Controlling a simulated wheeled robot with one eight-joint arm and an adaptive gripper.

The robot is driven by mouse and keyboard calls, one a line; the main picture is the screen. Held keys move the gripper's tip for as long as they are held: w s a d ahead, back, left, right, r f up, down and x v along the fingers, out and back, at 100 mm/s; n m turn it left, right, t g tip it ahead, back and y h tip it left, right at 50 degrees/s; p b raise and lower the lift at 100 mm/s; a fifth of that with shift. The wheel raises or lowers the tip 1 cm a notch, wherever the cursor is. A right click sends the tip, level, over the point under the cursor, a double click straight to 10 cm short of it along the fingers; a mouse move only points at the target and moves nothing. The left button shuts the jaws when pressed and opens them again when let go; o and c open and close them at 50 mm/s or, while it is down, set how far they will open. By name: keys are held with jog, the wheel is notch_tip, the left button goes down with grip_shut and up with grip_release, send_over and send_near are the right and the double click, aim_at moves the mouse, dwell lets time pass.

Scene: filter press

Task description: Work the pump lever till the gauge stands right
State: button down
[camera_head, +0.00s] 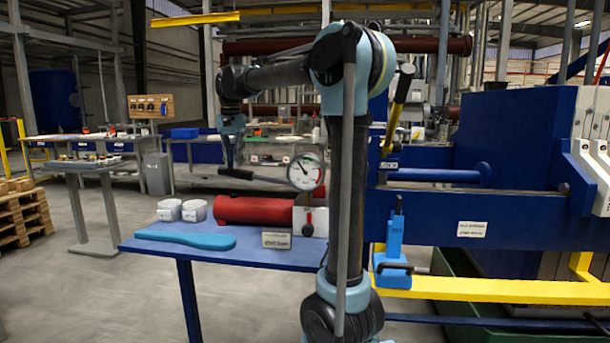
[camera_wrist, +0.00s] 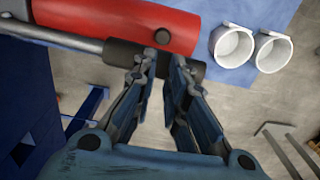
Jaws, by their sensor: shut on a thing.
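The pump is a red cylinder (camera_head: 252,210) lying on the blue table; it also shows in the wrist view (camera_wrist: 125,20). Its lever is a grey rod (camera_wrist: 55,36) ending in a black grip (camera_wrist: 119,53). In the head view the lever (camera_head: 262,179) lies nearly level above the red cylinder. My gripper (camera_wrist: 160,66) is shut on the black grip, one finger on each side; it shows in the head view (camera_head: 231,164) at the lever's left end. The round white gauge (camera_head: 305,171) stands upright right of the lever. Its needle seems to point up-left; the exact reading is too small to tell.
A small sign (camera_head: 276,240) stands in front. The blue press frame (camera_head: 440,217) is to the right. My arm covers part of the middle.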

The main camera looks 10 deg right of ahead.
notch_tip(320, 180, down, 2)
jog(key=shift+f, duration=0.1)
notch_tip(320, 180, up, 10)
jog(key=d, duration=0.1)
jog(key=shift+s+d, duration=0.15)
jog(key=shift+s, duration=0.1)
dwell(2.0)
jog(key=f, duration=0.3)
jog(key=a+f, duration=0.1)
jog(key=f, duration=0.6)
jog(key=shift+w+a+f, duration=0.1)
jog(key=shift+w+a, duration=0.05)
jog(key=shift+w, duration=0.1)
notch_tip(320, 180, up, 10)
jog(key=d, duration=0.1)
jog(key=shift+s+d+r, duration=0.2)
jog(key=shift+s+d, duration=0.1)
jog(key=shift+f, duration=0.15)
